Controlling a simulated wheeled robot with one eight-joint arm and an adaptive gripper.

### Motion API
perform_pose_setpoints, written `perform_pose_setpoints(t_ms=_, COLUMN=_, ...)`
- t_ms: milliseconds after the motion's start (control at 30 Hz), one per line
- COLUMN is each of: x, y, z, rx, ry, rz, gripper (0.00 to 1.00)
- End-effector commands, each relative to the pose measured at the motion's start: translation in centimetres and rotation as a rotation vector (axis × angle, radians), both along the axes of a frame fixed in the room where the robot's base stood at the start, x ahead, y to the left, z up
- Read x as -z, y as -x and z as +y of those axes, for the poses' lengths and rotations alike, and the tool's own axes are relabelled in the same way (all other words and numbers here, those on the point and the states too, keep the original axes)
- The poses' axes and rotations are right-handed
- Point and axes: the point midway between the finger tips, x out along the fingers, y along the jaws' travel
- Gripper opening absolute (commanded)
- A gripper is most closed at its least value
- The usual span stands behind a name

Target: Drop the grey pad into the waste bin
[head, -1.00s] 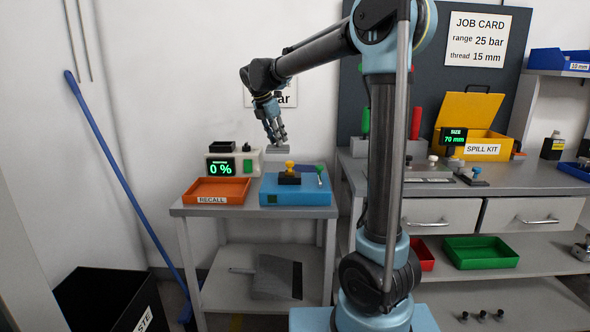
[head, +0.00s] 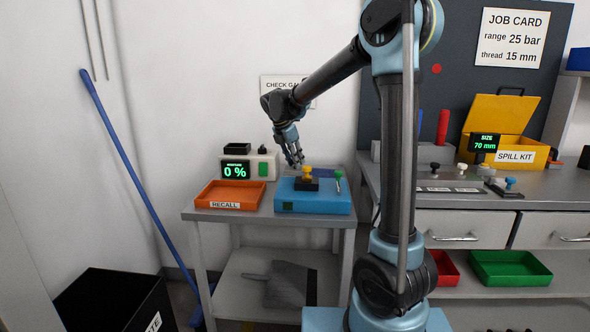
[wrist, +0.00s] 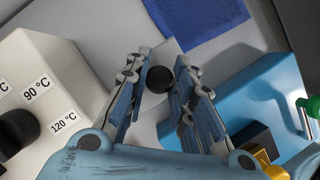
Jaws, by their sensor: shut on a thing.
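The grey pad (wrist: 170,50) shows in the wrist view as a light grey piece beyond my fingertips, with a round black knob (wrist: 158,80) between the fingers. My gripper (wrist: 156,85) is shut on it by the knob. In the head view my gripper (head: 295,164) points down near the back of the blue case, above the small table. I cannot make out the pad clearly there. The waste bin (head: 112,300) is a black open box on the floor at the lower left, well apart from my gripper. Its label is partly cut off.
The small table (head: 205,216) holds an orange RECALL tray (head: 229,194), a blue case (head: 313,197) with a yellow knob, a white heater unit (head: 262,168) and a blue cloth (head: 329,173). A blue-handled broom (head: 125,160) leans between bin and table. A workbench (head: 440,200) stands right.

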Motion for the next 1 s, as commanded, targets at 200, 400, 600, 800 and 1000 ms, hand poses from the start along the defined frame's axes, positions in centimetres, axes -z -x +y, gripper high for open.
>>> perform_pose_setpoints(t_ms=200, x=2.9, y=0.0, z=-0.1, rx=0.001, ry=0.000, rz=0.000, gripper=0.00)
perform_pose_setpoints(t_ms=400, x=3.2, y=0.0, z=-0.1, rx=0.001, ry=0.000, rz=0.000, gripper=0.00)
perform_pose_setpoints(t_ms=600, x=3.3, y=0.0, z=-0.1, rx=0.001, ry=0.000, rz=0.000, gripper=0.29)
perform_pose_setpoints(t_ms=800, x=3.3, y=0.0, z=0.0, rx=0.001, ry=0.000, rz=0.000, gripper=0.43)
perform_pose_setpoints(t_ms=1000, x=3.2, y=0.0, z=0.0, rx=0.000, ry=0.000, rz=0.000, gripper=0.43)
